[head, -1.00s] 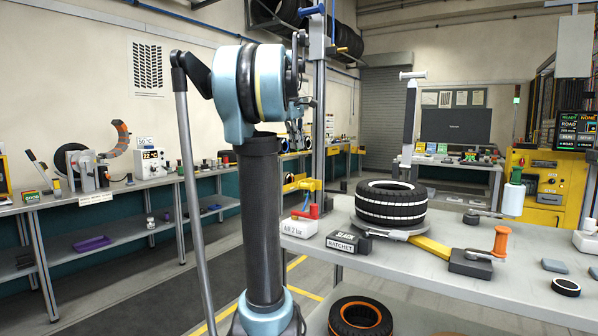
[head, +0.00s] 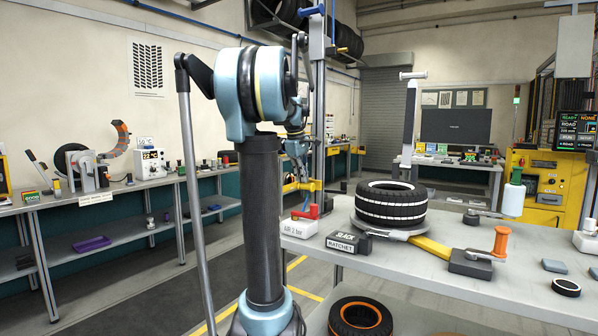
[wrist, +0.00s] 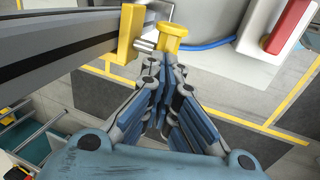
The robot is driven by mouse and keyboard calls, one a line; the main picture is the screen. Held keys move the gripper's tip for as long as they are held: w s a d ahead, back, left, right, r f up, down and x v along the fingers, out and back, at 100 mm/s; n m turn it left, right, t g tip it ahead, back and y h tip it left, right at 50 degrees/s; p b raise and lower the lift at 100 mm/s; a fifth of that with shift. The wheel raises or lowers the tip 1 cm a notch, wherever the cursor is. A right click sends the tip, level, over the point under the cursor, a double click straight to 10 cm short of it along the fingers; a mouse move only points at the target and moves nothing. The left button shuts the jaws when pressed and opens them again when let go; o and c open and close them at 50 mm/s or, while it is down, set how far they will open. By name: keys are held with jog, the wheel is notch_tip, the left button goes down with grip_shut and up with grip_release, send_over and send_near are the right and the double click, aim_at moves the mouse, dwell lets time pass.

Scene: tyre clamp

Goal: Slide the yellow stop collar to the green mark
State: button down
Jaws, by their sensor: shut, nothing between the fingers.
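The yellow stop collar (head: 298,187) sits around the upright post (head: 318,110) left of the bench. It also shows at the top of the wrist view (wrist: 130,36), against the dark-striped rail. A yellow knob (wrist: 173,36) on a short metal pin sticks out from its side. I cannot make out a green mark on the post.
A black tyre (head: 390,204) lies on the bench (head: 400,262) right of the post. A red handle (wrist: 290,26) on a white box stands at the wrist view's top right, with a blue hose (wrist: 208,46) near the knob. Floor is open below.

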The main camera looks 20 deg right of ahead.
jog(key=shift+f, duration=0.15)
notch_tip(320, 180, down, 8)
jog(key=shift+r, duration=0.2)
dwell(0.4)
jog(key=v, duration=1.3)
jog(key=shift+r, duration=0.4)
